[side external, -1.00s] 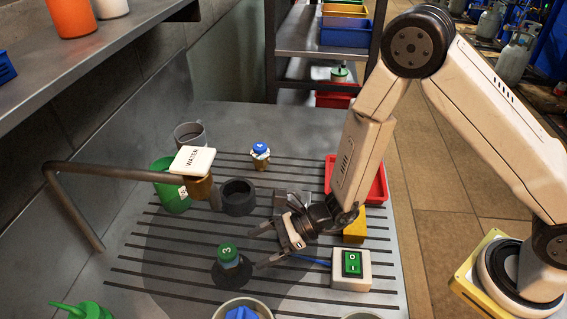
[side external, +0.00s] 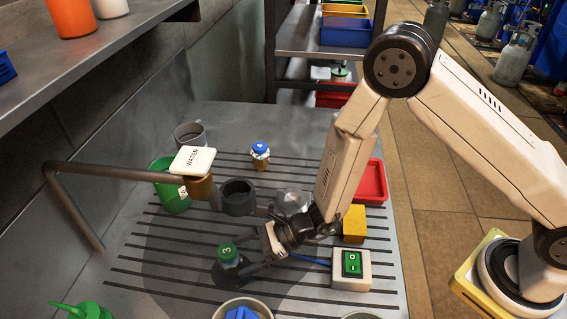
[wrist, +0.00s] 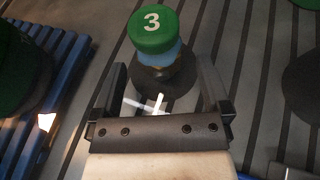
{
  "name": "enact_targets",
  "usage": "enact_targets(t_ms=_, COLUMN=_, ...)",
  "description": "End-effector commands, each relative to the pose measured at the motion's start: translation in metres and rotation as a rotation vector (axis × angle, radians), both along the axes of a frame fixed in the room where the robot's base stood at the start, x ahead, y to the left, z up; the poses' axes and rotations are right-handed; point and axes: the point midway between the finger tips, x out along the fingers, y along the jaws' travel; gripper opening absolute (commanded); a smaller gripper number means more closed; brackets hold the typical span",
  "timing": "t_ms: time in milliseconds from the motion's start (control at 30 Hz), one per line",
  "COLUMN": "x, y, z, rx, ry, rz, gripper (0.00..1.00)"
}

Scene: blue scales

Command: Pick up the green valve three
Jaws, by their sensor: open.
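The green valve three (side external: 228,254) stands upright on a dark round base on the slotted metal table, with a green cap marked 3 and a blue part below. In the wrist view the valve (wrist: 153,32) is ahead of my gripper, between the lines of its two fingers. My gripper (side external: 243,241) is open and low over the table, just right of the valve. In the wrist view the fingers of my gripper (wrist: 162,65) are spread with nothing held between them. I cannot tell whether a finger touches the valve.
A blue-capped valve (side external: 260,150) stands farther back. A dark ring-shaped cup (side external: 239,198), a green cup (side external: 165,195) and a bent pipe (side external: 110,168) are behind left. A switch box (side external: 351,270), a yellow block (side external: 354,224) and a red tray (side external: 371,180) lie right. A bowl (side external: 222,307) is in front.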

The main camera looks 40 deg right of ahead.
Motion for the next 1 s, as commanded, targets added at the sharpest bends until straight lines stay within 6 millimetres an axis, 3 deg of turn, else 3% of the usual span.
enact_targets(t_ms=400, x=0.013, y=0.033, z=-0.017, rx=0.0, ry=0.0, rz=0.0, gripper=0.97)
enact_targets(t_ms=933, x=0.013, y=0.033, z=-0.017, rx=0.0, ry=0.0, rz=0.0, gripper=0.97)
enact_targets(t_ms=1000, x=0.013, y=0.033, z=-0.017, rx=0.0, ry=0.0, rz=0.0, gripper=0.75)
